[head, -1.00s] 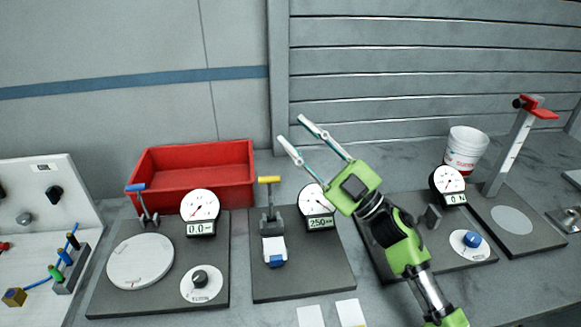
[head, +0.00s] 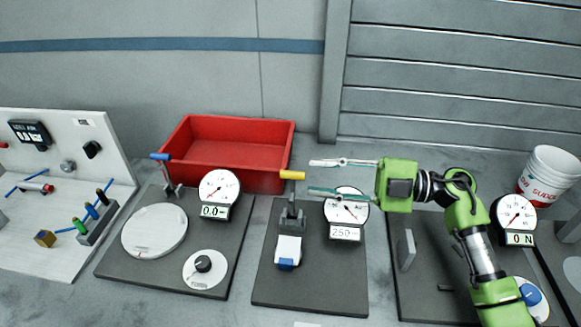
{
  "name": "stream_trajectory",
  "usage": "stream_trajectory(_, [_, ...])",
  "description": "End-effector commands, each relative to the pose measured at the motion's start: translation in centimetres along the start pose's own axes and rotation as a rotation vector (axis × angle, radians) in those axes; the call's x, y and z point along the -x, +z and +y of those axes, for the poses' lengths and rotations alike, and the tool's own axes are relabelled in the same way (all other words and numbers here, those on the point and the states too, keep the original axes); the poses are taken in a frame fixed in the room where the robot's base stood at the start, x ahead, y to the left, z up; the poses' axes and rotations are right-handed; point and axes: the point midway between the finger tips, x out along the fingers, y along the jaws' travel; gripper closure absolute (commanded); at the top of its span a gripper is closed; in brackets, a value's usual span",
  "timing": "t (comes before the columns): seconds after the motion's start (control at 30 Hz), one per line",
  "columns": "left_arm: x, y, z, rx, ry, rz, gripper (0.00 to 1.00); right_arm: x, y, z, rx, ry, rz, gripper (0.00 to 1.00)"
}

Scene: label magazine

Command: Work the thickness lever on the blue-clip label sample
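The thickness station (head: 268,283) is a dark plate at the middle of the head view. Its lever has a yellow handle (head: 292,175) standing upright on a grey post. Below it lies the white label sample (head: 289,247) with a blue clip (head: 287,264) at its near end. The dial gauge (head: 346,205) beside it has a readout that looks like 250. My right gripper (head: 325,177) points left, fingers apart and empty, just right of the yellow handle. One finger partly covers the dial. I cannot tell whether a finger touches the handle. My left gripper is not in view.
A red bin (head: 240,148) stands behind. A station with a round disc (head: 154,231), blue-handled lever and gauge reading 0.0 is on the left. A white panel (head: 64,170) stands at far left. Another gauge (head: 515,213) and a white bucket (head: 551,173) are on the right.

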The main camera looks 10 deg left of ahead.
Motion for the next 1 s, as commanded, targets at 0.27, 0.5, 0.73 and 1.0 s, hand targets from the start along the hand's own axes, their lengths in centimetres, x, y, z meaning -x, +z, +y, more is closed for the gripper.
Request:
stream_trajectory(0.27, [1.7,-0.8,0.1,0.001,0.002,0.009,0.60,-5.1,-0.2,0.2,-0.001,0.002,0.003,0.71])
stream_trajectory(0.5, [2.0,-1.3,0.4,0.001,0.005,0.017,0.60,-6.7,0.0,0.1,-0.001,0.002,0.000,0.71])
stream_trajectory(0.73, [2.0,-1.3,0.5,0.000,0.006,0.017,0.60,-6.7,0.0,0.0,0.000,0.002,-0.001,0.71])
stream_trajectory(1.0, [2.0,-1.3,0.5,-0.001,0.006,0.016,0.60,-6.7,0.0,0.0,0.000,0.002,0.000,1.00])
